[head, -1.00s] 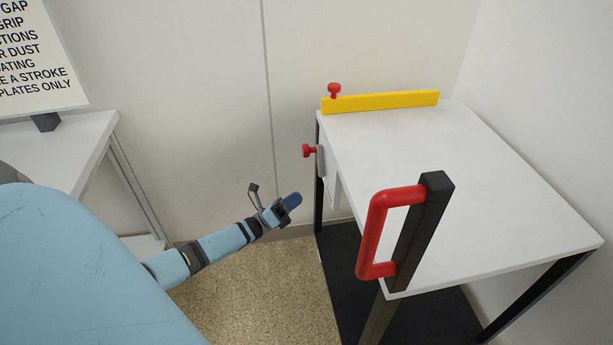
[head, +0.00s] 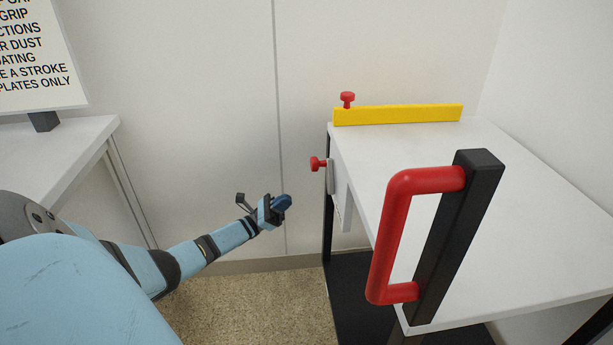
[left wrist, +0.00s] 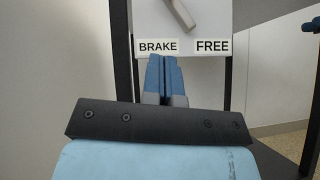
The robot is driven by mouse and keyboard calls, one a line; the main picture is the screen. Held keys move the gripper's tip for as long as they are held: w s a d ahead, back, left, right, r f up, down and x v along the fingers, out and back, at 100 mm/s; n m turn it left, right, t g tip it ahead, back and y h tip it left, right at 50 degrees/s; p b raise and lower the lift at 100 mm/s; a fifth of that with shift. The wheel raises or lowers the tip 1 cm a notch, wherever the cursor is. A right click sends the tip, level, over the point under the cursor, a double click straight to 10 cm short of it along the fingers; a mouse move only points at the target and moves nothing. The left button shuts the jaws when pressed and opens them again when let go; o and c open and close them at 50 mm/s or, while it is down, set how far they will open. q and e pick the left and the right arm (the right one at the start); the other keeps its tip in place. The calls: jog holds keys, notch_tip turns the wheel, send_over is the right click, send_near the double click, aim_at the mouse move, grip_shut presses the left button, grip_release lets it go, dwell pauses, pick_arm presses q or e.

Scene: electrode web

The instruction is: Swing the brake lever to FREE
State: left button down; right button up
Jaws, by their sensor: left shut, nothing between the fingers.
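The brake lever shows in the head view as a red knob (head: 318,163) on a grey bar (head: 330,176), on the left side of the white table. In the left wrist view the grey lever bar (left wrist: 180,13) is cut off by the top edge and leans up and left; its knob is out of that view. Below it are the labels BRAKE (left wrist: 158,47) and FREE (left wrist: 212,46). My left gripper (head: 286,202) is shut and empty, apart from the lever, left of and below the knob. In the left wrist view its fingers (left wrist: 164,76) lie below the labels.
A red handle (head: 392,235) on a black post (head: 458,235) stands at the table's near left corner. A yellow bar (head: 398,114) with another red knob (head: 347,99) lies along the table's (head: 540,235) far edge. Another table (head: 55,165) with a sign is at left.

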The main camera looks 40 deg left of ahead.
pick_arm(q)
jog(key=s+a+r+x, duration=0.1)
jog(key=r+x, duration=0.1)
jog(key=x, duration=1)
jog(key=shift+s, duration=0.4)
pick_arm(e)
jog(key=shift+w+r, duration=0.1)
jog(key=shift+a, duration=0.1)
pick_arm(q)
jog(key=shift+r+p, duration=0.2)
jog(key=shift+p, duration=0.15)
pick_arm(e)
jog(key=shift+s+a+m, duration=0.3)
jog(key=shift+s+a, duration=0.05)
jog(key=shift+a, duration=0.45)
